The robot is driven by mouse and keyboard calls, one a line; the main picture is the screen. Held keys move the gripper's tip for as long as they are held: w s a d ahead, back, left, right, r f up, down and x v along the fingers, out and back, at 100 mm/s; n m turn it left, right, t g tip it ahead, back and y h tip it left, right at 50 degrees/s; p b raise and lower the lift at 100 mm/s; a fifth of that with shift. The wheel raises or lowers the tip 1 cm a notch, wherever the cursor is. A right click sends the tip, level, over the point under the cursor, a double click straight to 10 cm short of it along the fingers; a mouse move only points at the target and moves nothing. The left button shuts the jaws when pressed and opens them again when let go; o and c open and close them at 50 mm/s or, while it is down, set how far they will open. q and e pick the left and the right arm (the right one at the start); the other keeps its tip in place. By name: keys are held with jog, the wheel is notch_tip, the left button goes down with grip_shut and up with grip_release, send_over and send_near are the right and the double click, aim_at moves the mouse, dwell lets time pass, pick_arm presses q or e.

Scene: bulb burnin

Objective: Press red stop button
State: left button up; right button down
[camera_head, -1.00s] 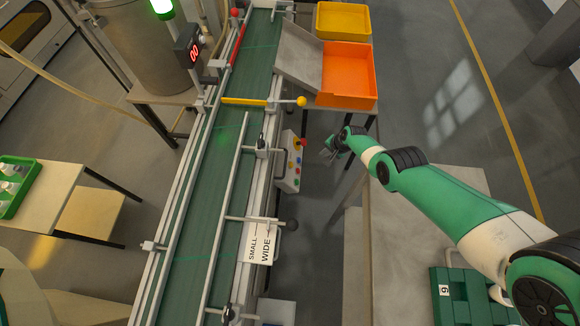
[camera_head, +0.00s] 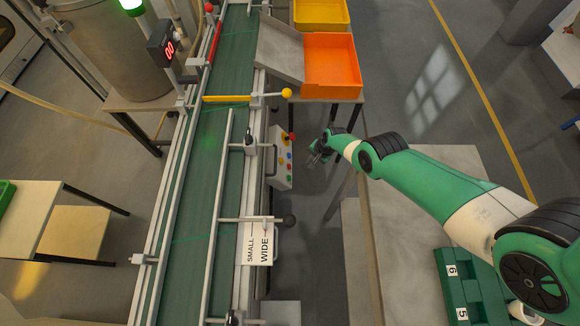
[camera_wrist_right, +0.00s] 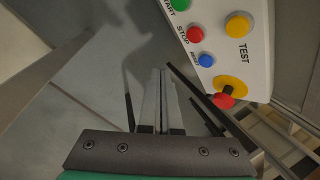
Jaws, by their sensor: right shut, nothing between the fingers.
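The light grey control box (camera_head: 277,176) is mounted on the right side of the conveyor. In the right wrist view, its red button labelled STOP (camera_wrist_right: 195,34) sits between a green START button (camera_wrist_right: 180,4) and a small blue button (camera_wrist_right: 206,60). A yellow TEST button (camera_wrist_right: 238,25) is beside them. A red mushroom knob on a yellow base (camera_wrist_right: 231,88) is at the box's end. My right gripper (camera_head: 314,156) is shut and empty, right of the box and apart from it; its fingertips (camera_wrist_right: 162,74) show left of the buttons. My left gripper is not in view.
The green conveyor (camera_head: 207,170) with metal rails runs beside the box. An orange bin (camera_head: 332,62) and a yellow bin (camera_head: 320,12) stand beyond. A grey table (camera_head: 350,240) and a green numbered rack (camera_head: 468,285) are at right.

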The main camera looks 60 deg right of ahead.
aim_at(289, 167)
jog(key=w+a+f+b, duration=0.1)
jog(key=w+f+b, duration=0.1)
jog(key=w, duration=0.1)
jog(key=w+a+b, duration=0.1)
jog(key=b, duration=0.1)
jog(key=shift+w+a+f, duration=0.15)
jog(key=shift+a+f, duration=0.15)
jog(key=shift+f, duration=0.1)
dwell(1.6)
jog(key=shift+w+a+f+b, duration=0.2)
jog(key=shift+w+f+b, duration=0.1)
jog(key=shift+b, duration=0.15)
